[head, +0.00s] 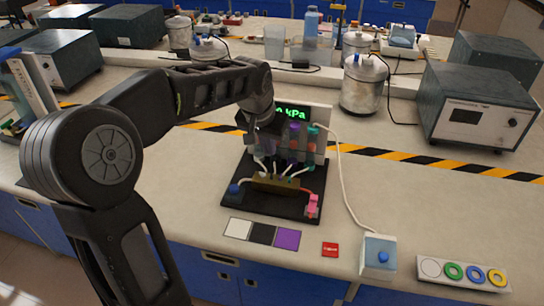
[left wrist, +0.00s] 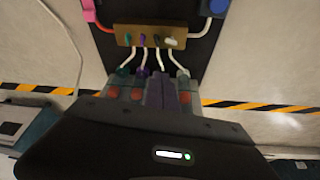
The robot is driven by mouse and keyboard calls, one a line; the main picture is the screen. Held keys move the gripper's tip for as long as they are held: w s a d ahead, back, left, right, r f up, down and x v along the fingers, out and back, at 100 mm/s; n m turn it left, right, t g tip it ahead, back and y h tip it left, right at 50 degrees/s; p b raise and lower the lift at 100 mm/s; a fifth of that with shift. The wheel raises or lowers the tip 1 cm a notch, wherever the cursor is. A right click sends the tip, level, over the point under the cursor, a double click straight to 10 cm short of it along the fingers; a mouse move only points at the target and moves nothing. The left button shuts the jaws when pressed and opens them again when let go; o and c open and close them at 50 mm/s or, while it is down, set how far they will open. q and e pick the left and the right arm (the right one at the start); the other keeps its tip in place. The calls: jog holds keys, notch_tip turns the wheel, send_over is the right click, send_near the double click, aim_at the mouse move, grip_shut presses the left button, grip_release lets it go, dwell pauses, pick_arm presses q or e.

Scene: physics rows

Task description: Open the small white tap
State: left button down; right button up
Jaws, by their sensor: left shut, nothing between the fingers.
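The small white tap (left wrist: 171,41) sits at the right end of the brass manifold block (left wrist: 122,33) in the left wrist view, beside dark, purple and green taps. In the head view the block (head: 276,184) lies on a black board (head: 250,205), and I cannot make out the white tap clearly there. My left gripper (head: 262,147) is over the back of the board, behind the block, above the upright tubes. In the left wrist view its shut fingers (left wrist: 165,90) are among the tubes, apart from the white tap, with nothing held. My right gripper is out of view.
Upright tubes (head: 294,143) and a kPa display (head: 300,113) stand behind the block. White, black and purple squares (head: 262,233), a red tag (head: 330,249), a blue-button box (head: 378,267) and a ring strip (head: 460,274) lie in front. A white hose (head: 345,185) runs right.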

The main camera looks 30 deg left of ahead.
pick_arm(q)
jog(key=v, duration=0.4)
jog(key=shift+a+r, duration=0.1)
jog(key=shift+r, duration=0.2)
jog(key=c, duration=2.1)
grip_release()
